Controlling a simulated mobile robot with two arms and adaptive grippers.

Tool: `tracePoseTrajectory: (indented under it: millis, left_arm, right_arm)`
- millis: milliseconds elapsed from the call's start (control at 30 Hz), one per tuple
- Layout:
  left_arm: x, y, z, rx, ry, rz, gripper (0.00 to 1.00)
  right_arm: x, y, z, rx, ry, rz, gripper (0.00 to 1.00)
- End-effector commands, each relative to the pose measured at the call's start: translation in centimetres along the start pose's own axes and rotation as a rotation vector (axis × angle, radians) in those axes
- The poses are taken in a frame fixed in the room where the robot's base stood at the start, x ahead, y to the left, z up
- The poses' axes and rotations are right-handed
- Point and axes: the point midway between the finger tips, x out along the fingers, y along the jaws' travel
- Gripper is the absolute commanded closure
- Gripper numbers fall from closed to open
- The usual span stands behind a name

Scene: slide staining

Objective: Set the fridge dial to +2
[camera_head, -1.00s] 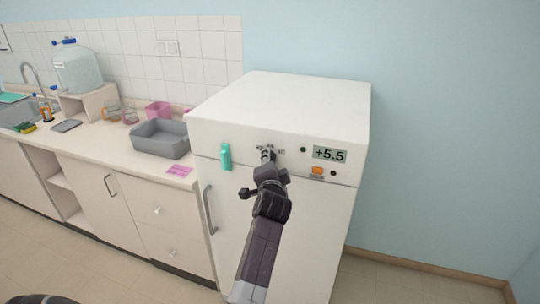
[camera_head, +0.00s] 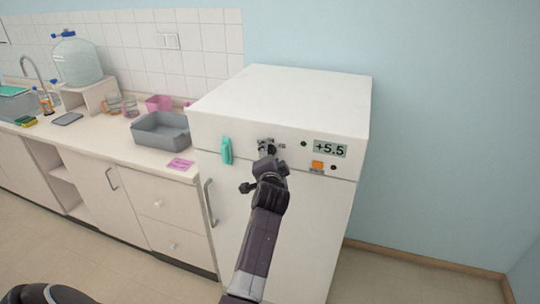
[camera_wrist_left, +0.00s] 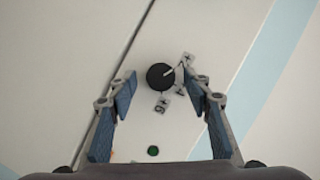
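The fridge (camera_head: 300,100) is white, and its display (camera_head: 330,149) reads +5.5. The dial (camera_wrist_left: 160,76) is a round black knob with a pale pointer line toward the upper right in the left wrist view. Small tags (camera_wrist_left: 163,105) sit around its right and lower sides; one seems to read +6, the others are hard to read. My right gripper is not in view.
A teal item (camera_head: 226,150) is on the fridge front, left of my gripper. An orange button (camera_head: 317,165) is below the display. The counter (camera_head: 100,140) at left holds a grey tub (camera_head: 160,133) and a pink note (camera_head: 180,164). The floor right of the fridge is clear.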

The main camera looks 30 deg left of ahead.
Motion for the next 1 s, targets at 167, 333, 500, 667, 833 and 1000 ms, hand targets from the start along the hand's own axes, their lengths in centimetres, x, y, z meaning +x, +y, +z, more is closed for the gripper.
tracePoseTrajectory:
  millis: [167,333,500,667,833,1000]
  left_arm:
    - [-0.1,-0.1,-0.1,0.001,0.001,-0.001,0.55]
    - [-1.4,0.0,0.0,0.001,0.001,-0.001,0.55]
    - [-3.9,0.1,0.0,0.001,0.001,0.000,0.55]
    - [-6.1,0.1,0.0,0.000,0.001,0.001,0.55]
    - [-7.3,0.1,0.0,0.000,0.000,0.001,0.55]
    - [-7.5,0.0,0.0,0.000,-0.001,0.001,0.55]
  right_arm:
    - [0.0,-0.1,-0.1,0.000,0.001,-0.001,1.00]
    - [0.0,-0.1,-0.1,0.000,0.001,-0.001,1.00]
    - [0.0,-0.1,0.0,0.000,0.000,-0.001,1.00]
    - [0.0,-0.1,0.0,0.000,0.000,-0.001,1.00]
    - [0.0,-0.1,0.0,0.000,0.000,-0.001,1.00]
    - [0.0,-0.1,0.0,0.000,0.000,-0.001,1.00]
